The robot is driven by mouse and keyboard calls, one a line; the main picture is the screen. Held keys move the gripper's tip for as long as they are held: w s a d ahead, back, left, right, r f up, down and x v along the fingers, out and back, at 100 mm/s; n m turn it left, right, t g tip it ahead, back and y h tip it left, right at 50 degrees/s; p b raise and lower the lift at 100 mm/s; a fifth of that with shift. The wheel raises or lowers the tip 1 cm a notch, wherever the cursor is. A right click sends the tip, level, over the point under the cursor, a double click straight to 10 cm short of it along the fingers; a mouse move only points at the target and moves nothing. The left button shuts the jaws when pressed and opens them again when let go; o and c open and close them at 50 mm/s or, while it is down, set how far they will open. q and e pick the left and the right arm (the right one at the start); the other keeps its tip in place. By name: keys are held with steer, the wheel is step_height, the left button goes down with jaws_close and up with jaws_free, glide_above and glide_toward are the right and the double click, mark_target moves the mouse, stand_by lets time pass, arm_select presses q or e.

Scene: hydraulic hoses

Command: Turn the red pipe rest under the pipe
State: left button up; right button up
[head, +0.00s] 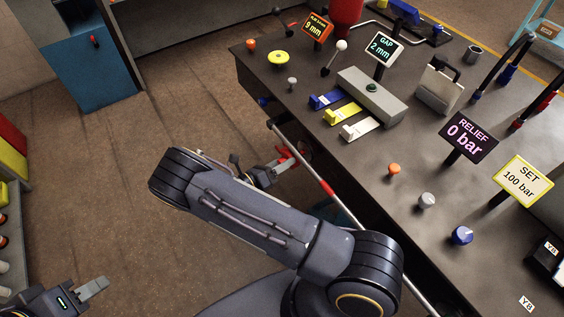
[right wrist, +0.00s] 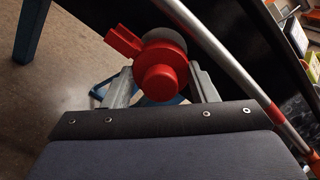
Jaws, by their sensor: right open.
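The red pipe rest (right wrist: 162,72) shows in the right wrist view as a round red knob with a block-shaped tab pointing up and left. My right gripper (right wrist: 163,84) is open, with one finger on each side of the knob; I cannot tell whether either touches it. In the head view the rest (head: 286,155) is small, at the bench's front side, partly hidden by my right gripper (head: 284,163). The silver pipe (head: 297,148) with red bands runs along the bench front, and passes close beside the rest in the right wrist view (right wrist: 225,60). My left gripper (head: 92,288) is at the lower left, far from the rest.
The dark bench (head: 330,155) carries colored levers, knobs and display signs, including a RELIEF sign (head: 468,138) reading 0 bar. My right arm covers the middle of the head view. A blue cabinet (head: 98,65) stands behind.

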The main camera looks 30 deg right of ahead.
steer(key=shift+c, duration=0.4)
steer(key=c, duration=0.9)
steer(key=m+b, duration=0.3)
steer(key=shift+f, duration=0.15)
steer(key=m+b, duration=0.3)
steer(key=m, duration=0.3)
steer(key=m+b, duration=0.1)
steer(key=m, duration=0.1)
steer(key=m+b, duration=0.2)
steer(key=m, duration=0.1)
steer(key=shift+m+g+h+b, duration=0.3)
steer(key=shift+h, duration=0.1)
steer(key=shift+m+b, duration=0.9)
steer(key=shift+m, duration=1)
steer(key=shift+o, duration=0.2)
steer(key=shift+r, duration=0.2)
